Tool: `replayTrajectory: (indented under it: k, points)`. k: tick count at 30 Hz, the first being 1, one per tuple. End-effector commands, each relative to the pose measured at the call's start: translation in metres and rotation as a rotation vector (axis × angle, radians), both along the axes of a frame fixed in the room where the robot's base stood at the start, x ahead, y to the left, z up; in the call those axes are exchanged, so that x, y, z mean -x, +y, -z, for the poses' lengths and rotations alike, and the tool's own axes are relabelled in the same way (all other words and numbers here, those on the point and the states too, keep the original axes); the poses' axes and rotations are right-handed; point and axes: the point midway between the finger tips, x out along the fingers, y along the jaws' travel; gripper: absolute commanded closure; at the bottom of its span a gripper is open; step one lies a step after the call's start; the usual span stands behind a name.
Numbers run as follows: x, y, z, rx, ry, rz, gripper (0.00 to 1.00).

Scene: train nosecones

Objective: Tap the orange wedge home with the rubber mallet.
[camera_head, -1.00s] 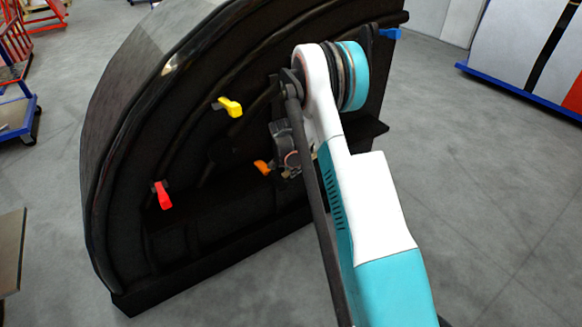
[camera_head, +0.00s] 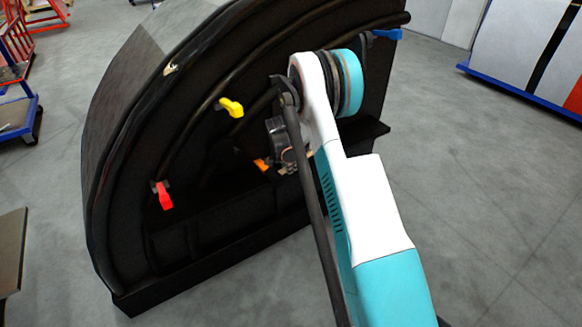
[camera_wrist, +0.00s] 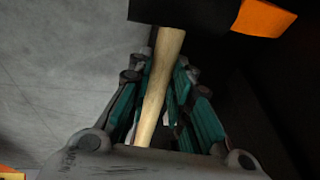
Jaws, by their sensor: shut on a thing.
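The rubber mallet has a pale wooden handle (camera_wrist: 160,90) and a black head (camera_wrist: 183,12), cut off by the top edge of the wrist view. My gripper (camera_wrist: 160,72) is shut around the handle with its green-sided fingers. The orange wedge (camera_wrist: 264,17) is at the top right of the wrist view, beside the right end of the mallet head. I cannot tell whether they touch. In the head view the orange wedge (camera_head: 261,164) sits low on the dark inner side of the nosecone (camera_head: 215,185), just left of my wrist. The mallet is mostly hidden there.
A yellow wedge (camera_head: 231,107), a red wedge (camera_head: 163,196) and a blue wedge (camera_head: 386,34) are also on the nosecone. Grey floor is open to the right. A blue-edged trolley (camera_head: 20,115) stands at the left.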

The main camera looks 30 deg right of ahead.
Motion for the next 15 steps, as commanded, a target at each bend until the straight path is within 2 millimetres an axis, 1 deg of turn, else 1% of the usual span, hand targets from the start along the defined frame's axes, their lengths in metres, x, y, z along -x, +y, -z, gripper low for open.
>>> replayTrajectory:
  k: [6, 15]
  points:
    - [0.013, -0.001, -0.001, 0.0, 0.0, 0.001, 1.0]
    - [0.014, -0.001, -0.003, 0.0, 0.0, 0.001, 1.0]
